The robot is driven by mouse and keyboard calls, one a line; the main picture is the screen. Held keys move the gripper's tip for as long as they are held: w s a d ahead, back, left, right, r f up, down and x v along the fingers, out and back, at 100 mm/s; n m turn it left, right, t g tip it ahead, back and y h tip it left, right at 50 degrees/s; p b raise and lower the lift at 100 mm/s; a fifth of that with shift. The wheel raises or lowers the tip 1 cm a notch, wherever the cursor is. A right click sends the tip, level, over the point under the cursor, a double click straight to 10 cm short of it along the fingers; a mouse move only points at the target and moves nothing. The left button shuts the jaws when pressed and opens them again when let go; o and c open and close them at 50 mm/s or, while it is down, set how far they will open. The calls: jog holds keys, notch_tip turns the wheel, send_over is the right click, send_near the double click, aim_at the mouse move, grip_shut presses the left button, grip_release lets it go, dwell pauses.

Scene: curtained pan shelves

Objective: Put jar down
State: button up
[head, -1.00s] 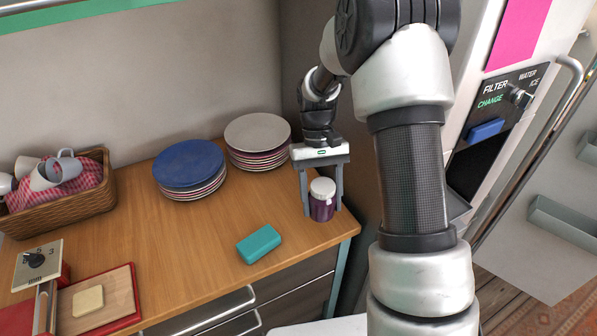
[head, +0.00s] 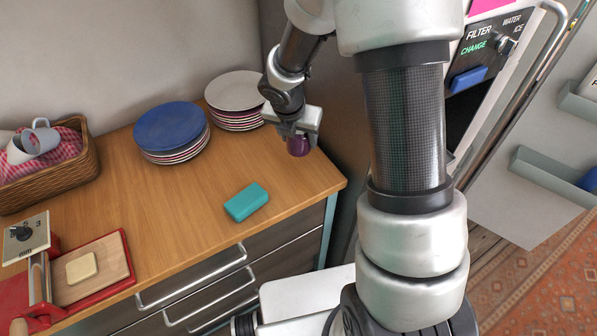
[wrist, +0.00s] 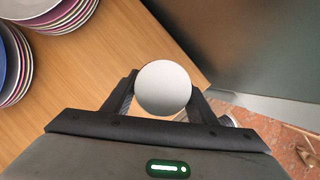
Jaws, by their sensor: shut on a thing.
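The jar (head: 298,147) is dark purple in the head view, where its lid is hidden behind my gripper (head: 299,133). In the wrist view the jar's round white lid (wrist: 163,88) sits between the two dark fingers of my gripper (wrist: 162,95). My gripper is shut on the jar, one finger on each side. The jar is over the right end of the wooden counter (head: 200,215), near its right edge. I cannot tell whether its bottom touches the counter.
A stack of pale plates (head: 236,92) stands just left of my gripper, with a blue-topped stack (head: 172,128) beyond. A teal block (head: 246,202) lies near the front edge. A basket with mugs (head: 70,180) is at far left. Bare counter lies between the block and the jar.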

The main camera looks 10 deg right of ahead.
dwell(0.3)
notch_tip(320, 180, down, 10)
jog(key=b, duration=0.3)
jog(key=shift+r, duration=0.25)
jog(key=shift+f, duration=0.15)
jog(key=o, duration=1.4)
jog(key=shift+f+b, duration=0.1)
jog(key=shift+b, duration=0.2)
